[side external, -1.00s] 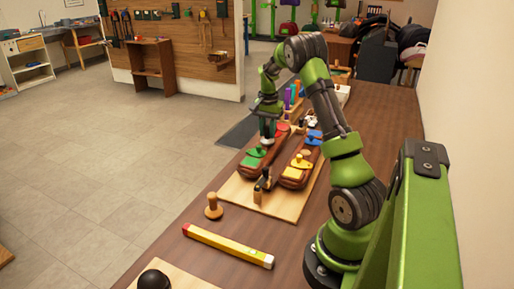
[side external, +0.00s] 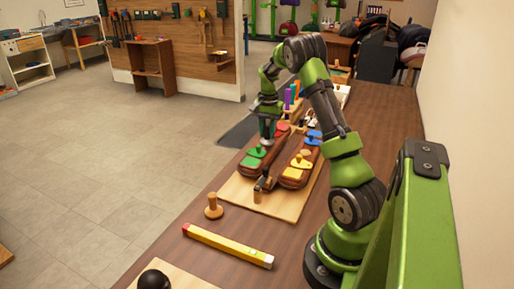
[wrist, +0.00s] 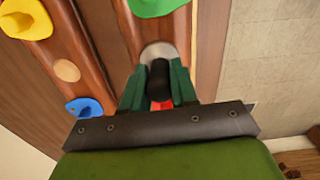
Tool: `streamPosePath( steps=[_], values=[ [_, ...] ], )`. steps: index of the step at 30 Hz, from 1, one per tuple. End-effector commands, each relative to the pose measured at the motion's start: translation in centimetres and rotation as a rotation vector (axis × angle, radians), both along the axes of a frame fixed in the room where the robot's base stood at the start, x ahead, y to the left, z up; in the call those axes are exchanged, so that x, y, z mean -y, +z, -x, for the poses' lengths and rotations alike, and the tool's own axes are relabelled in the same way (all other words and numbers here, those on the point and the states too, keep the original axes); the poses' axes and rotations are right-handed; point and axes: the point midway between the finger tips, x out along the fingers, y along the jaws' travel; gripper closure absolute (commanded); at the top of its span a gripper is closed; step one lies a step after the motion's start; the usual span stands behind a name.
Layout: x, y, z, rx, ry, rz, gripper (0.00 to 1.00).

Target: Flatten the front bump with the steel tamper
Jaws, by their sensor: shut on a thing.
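My gripper (wrist: 158,88) is shut on the black handle of the steel tamper (wrist: 152,48). The tamper's round steel foot is over the middle of the brown panel nearer the floor side, between a green piece (side external: 252,158) and a red piece (side external: 282,127). Any bump beneath it is hidden, and I cannot tell whether the foot touches the panel. In the side view my gripper (side external: 268,138) is low over that panel. A tan round bump (wrist: 66,70) shows on the other brown panel, between a yellow piece (wrist: 24,18) and a blue piece (wrist: 84,108).
The panels lie on a light board (side external: 285,208) on the brown table. A small wooden stand (side external: 257,193) is at its near end. A wooden knob (side external: 213,207), a yellow bar (side external: 228,245) and a black dome (side external: 154,280) are nearer the camera. Coloured upright items (side external: 292,94) stand behind.

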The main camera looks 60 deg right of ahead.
Motion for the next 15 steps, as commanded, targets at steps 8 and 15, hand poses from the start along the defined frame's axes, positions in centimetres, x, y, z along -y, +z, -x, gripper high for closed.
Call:
streamPosePath(
  steps=[8,15],
  values=[
    [0.0,0.1,0.0,-0.002,0.0,-0.001,0.94],
    [0.0,1.8,0.0,0.001,0.001,0.001,0.94]
  ],
)
